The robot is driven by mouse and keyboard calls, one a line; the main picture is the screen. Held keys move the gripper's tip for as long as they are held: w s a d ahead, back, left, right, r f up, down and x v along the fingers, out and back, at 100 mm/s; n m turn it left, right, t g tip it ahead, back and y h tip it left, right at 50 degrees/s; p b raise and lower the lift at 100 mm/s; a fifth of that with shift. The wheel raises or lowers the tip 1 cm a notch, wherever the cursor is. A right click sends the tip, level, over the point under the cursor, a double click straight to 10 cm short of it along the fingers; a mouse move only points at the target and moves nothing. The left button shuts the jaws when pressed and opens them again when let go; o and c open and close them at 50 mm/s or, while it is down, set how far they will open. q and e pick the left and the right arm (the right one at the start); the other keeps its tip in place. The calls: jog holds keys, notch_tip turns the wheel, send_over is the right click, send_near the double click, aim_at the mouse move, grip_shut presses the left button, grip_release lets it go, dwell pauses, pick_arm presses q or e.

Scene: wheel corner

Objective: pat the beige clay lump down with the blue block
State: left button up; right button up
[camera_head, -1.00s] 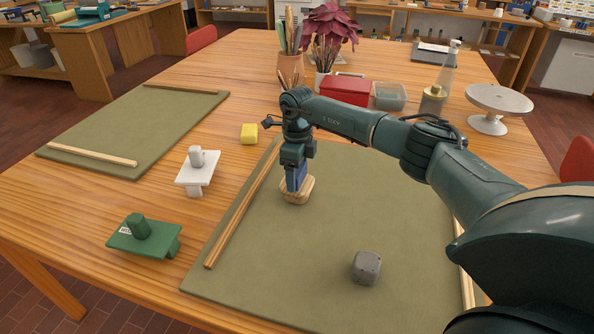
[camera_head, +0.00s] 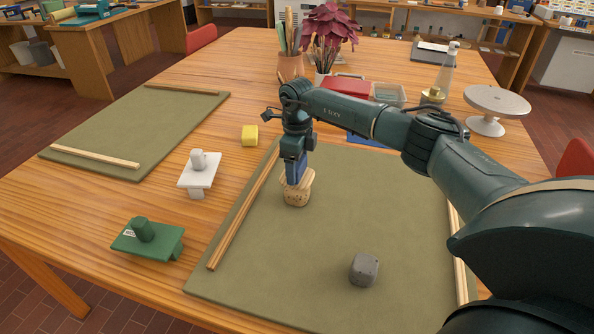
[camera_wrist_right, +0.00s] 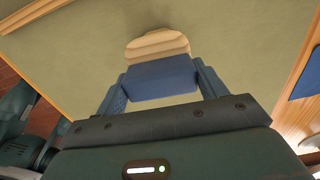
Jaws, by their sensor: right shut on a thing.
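In the head view a pale, wood-like layer shows below the block. The beige clay lump (camera_head: 296,198), speckled, stands on the mat directly beneath that layer. I cannot tell whether they touch. In the wrist view a pale, striped shape (camera_wrist_right: 157,45) shows beyond the block. My left gripper is not in view.
Wooden strips edge the mat (camera_head: 340,225). A grey block (camera_head: 364,269) sits at its front. White (camera_head: 200,172) and green (camera_head: 146,240) handled tools and a yellow block (camera_head: 250,135) lie left. A red box (camera_head: 345,88) and a turntable (camera_head: 497,104) stand behind.

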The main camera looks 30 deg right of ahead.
dwell(0.3)
jog(key=shift+f+b, duration=0.5)
jog(key=shift+f, duration=0.4)
jog(key=shift+f+b, duration=0.2)
jog(key=shift+b, duration=0.1)
jog(key=shift+f, duration=0.2)
jog(key=shift+f+b, duration=0.4)
